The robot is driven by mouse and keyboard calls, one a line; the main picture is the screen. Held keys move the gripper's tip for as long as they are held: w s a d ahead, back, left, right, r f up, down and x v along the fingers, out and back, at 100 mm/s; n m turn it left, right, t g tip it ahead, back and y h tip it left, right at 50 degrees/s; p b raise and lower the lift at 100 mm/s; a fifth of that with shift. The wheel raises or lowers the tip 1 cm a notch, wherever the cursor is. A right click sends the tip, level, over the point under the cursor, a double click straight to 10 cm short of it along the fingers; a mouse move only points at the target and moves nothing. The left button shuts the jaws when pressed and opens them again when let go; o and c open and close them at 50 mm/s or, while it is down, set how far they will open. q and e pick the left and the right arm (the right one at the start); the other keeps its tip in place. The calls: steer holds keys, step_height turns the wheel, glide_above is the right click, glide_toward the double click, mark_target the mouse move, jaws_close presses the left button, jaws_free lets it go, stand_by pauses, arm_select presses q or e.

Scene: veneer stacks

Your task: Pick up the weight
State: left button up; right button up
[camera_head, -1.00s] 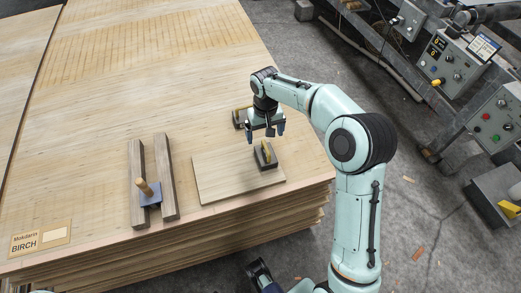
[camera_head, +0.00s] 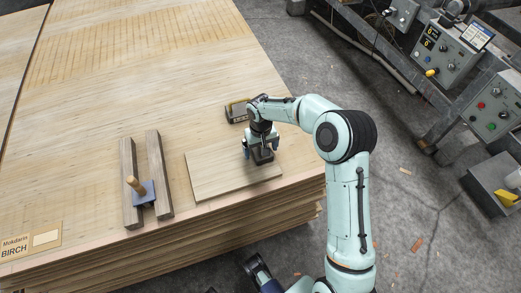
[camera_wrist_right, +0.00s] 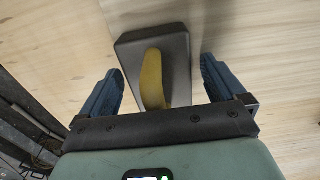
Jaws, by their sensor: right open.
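A weight (camera_head: 262,157), a dark block with a yellow handle, stands on the small loose veneer sheet (camera_head: 220,178) in the head view. My right gripper (camera_head: 261,149) is directly above it and hides much of it. In the right wrist view, the weight (camera_wrist_right: 178,58) lies ahead between the two blue fingers of the open right gripper (camera_wrist_right: 160,84). The yellow handle (camera_wrist_right: 153,78) runs between the fingers, with a gap on each side. A second similar weight (camera_head: 236,112) sits behind on the large stack.
The large veneer stack (camera_head: 110,95) fills the left and middle. Two wooden bars with a blue block and peg (camera_head: 144,192) lie left of the small sheet. A BIRCH label (camera_head: 30,241) is at the front left corner. Machinery with control boxes (camera_head: 455,60) stands right.

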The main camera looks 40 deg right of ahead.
steer(key=shift+r, duration=0.1)
steer(key=c, duration=1.6)
steer(key=shift+o, duration=0.2)
steer(key=shift+w+r, duration=0.1)
steer(key=shift+r, duration=0.05)
